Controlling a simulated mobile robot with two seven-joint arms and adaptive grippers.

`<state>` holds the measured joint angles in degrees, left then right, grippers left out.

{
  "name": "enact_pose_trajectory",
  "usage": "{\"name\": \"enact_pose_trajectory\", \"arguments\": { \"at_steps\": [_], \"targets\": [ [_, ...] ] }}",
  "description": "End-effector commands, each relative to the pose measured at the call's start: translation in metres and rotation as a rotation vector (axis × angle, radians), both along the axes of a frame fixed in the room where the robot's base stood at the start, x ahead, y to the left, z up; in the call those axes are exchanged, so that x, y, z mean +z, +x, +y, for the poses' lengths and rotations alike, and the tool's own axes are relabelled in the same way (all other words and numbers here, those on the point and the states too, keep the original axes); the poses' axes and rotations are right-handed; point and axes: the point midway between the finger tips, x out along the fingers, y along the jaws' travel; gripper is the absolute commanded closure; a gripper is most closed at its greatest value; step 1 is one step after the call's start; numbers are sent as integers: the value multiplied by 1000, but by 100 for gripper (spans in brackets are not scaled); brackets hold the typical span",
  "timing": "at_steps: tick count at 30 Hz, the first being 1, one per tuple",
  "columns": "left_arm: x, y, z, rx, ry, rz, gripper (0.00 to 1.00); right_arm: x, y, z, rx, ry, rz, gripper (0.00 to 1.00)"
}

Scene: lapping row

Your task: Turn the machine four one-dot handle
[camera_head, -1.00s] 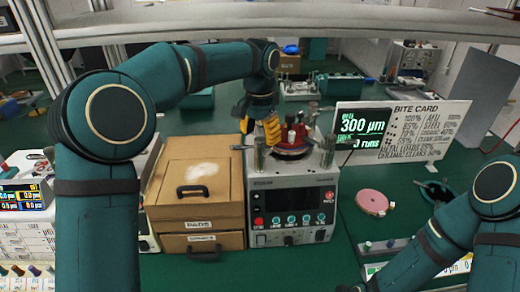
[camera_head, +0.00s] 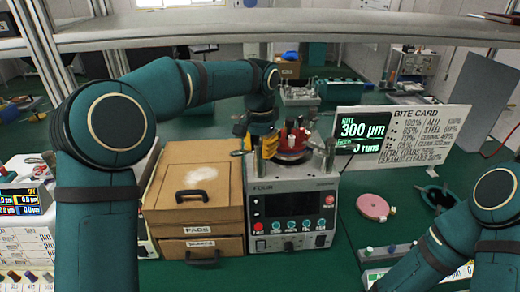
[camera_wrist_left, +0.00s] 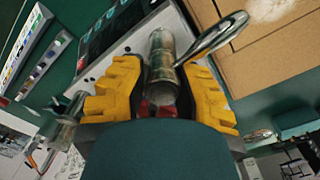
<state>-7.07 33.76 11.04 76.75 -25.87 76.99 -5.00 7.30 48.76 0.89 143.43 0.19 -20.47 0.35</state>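Machine four (camera_head: 291,203) is a light grey unit with a dark display and a row of knobs. It has a metal post with a lever at each front top corner; the right post (camera_head: 329,155) stands free. My left gripper (camera_head: 261,143), with yellow fingers, is over the left post. In the left wrist view its fingers (camera_wrist_left: 162,85) flank this post (camera_wrist_left: 162,60) closely, one on each side; I cannot tell if they press on it. The post's metal lever (camera_wrist_left: 215,38) points up right there. No dot mark is readable. My right gripper is out of view.
A cardboard box (camera_head: 195,215) with drawers stands against the machine's left side. A screen (camera_head: 362,131) reading 300 µm and a bite card (camera_head: 430,135) stand behind right. A shelf (camera_head: 300,30) crosses above.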

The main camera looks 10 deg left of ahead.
Motion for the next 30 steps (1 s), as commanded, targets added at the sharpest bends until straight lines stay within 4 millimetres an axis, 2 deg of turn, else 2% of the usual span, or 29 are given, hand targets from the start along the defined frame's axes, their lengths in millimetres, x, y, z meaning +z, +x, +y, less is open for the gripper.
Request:
{"name": "enact_pose_trajectory", "arguments": {
  "at_steps": [9,15,21,30],
  "targets": [
    [-6,-2,2,19,9,17,100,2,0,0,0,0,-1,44],
    [-4,-2,2,199,11,20,100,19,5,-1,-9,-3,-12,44],
    [-7,-2,2,363,10,21,100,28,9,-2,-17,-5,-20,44],
    [-9,-2,2,395,10,21,100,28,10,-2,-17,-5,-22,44]
  ]
}}
